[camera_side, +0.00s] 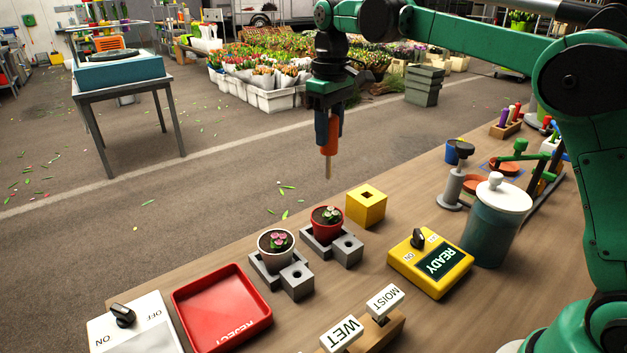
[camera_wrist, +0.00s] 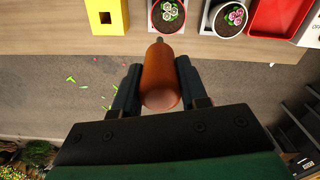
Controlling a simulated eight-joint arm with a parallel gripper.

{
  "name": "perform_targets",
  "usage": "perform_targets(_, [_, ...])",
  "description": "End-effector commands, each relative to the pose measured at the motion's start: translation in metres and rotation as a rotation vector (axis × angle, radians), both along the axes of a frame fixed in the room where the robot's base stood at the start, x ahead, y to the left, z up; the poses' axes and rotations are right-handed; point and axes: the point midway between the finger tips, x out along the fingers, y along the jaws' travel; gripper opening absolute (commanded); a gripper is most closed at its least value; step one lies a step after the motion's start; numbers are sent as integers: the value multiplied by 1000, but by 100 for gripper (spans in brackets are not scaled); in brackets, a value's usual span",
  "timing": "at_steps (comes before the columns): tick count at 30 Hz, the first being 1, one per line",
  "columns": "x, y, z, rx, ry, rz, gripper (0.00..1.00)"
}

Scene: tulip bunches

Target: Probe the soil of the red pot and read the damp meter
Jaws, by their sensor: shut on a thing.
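My gripper (camera_side: 328,120) is shut on the orange handle of a probe (camera_side: 329,137), also seen in the wrist view (camera_wrist: 161,82). The probe hangs upright, its thin tip pointing down, in the air and touching nothing. The red pot (camera_side: 326,232) holds dark soil and a small white-flowered plant; it sits in a grey holder, below and nearer the side camera than the probe. In the wrist view the red pot (camera_wrist: 154,22) is at the top edge, partly cut off. The yellow damp meter (camera_side: 432,262) shows READY and has a black knob.
A white pot with pink flowers (camera_side: 276,247) stands beside the red one. A yellow block with a square hole (camera_side: 366,206) is on the other side. A red REJECT tray (camera_side: 221,308), WET (camera_side: 342,334) and MOIST (camera_side: 385,301) signs and a lidded jar (camera_side: 495,225) share the table.

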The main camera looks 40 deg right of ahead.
Motion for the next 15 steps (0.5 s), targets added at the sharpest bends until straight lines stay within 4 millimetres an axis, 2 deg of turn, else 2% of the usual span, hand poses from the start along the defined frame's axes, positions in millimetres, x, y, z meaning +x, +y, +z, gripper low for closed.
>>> perform_targets(1, [0, 8, 1, 0, 0, 3, 0])
perform_targets(4, [0, 14, -2, 0, 0, 0, 0])
perform_targets(15, [0, 14, -39, 0, 0, -2, 0])
